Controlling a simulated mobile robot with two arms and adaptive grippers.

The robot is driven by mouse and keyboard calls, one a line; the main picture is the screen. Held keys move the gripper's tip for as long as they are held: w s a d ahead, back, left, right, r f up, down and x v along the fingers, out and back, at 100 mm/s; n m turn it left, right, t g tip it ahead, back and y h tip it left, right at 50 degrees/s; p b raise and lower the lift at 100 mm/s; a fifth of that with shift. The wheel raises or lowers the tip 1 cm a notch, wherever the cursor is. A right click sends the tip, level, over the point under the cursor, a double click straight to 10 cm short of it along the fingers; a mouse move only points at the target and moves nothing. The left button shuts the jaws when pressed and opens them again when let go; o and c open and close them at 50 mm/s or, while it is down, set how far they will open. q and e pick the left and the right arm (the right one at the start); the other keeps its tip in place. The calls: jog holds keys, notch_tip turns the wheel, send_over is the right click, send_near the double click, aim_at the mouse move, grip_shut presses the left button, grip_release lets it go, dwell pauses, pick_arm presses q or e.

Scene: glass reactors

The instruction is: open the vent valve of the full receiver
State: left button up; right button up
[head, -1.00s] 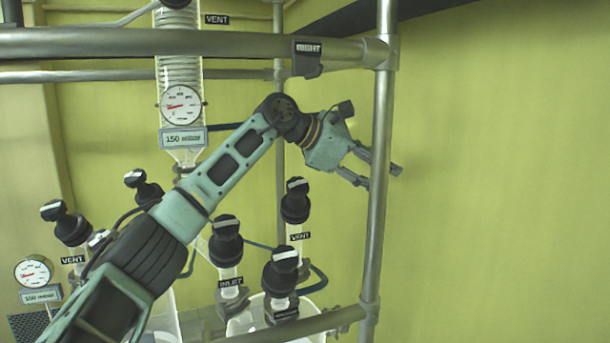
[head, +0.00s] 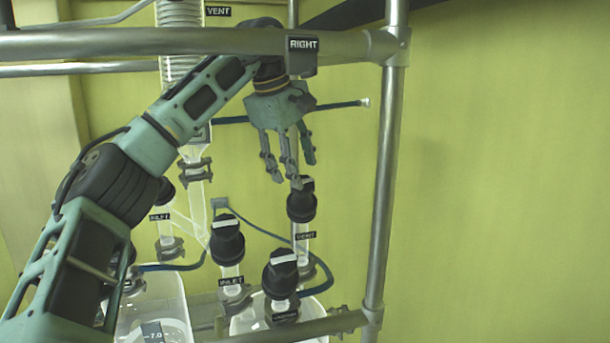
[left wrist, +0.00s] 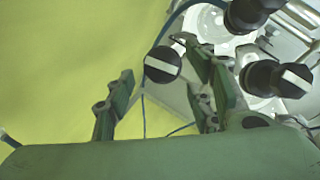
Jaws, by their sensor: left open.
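A black vent valve knob (head: 301,203) with a white bar on top stands upright above a VENT label (head: 305,235), over the right-hand receiver (head: 250,322). My left gripper (head: 286,170) is open, fingers pointing down, just above this knob. In the left wrist view the knob (left wrist: 162,64) shows between the open fingers (left wrist: 155,75), with its white bar lying across the picture; I cannot tell whether a finger touches it. The left-hand receiver (head: 172,292) has a scale marked 7.0. The liquid levels are hard to tell. My right gripper is not in view.
An INLET valve (head: 227,240) and another black valve (head: 281,272) stand left of and in front of the vent valve. A metal post (head: 385,190) rises on the right, and a rail with a RIGHT sign (head: 303,45) crosses above. The wall side at far right is clear.

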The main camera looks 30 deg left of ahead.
aim_at(303, 180)
pick_arm(q)
jog(key=x, duration=0.3)
jog(key=shift+w+a+f+p, duration=0.1)
jog(key=shift+w+f+p, duration=0.1)
jog(key=shift+w+p, duration=0.15)
jog(key=shift+f, duration=0.2)
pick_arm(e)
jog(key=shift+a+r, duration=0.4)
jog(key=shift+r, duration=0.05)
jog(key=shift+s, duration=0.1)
pick_arm(q)
jog(key=shift+s, duration=0.1)
jog(key=shift+c, duration=0.9)
jog(key=shift+r, duration=0.1)
jog(key=c, duration=0.8)
jog(key=shift+c, duration=0.2)
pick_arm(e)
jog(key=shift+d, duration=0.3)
pick_arm(q)
jog(key=shift+n+b, duration=0.3)
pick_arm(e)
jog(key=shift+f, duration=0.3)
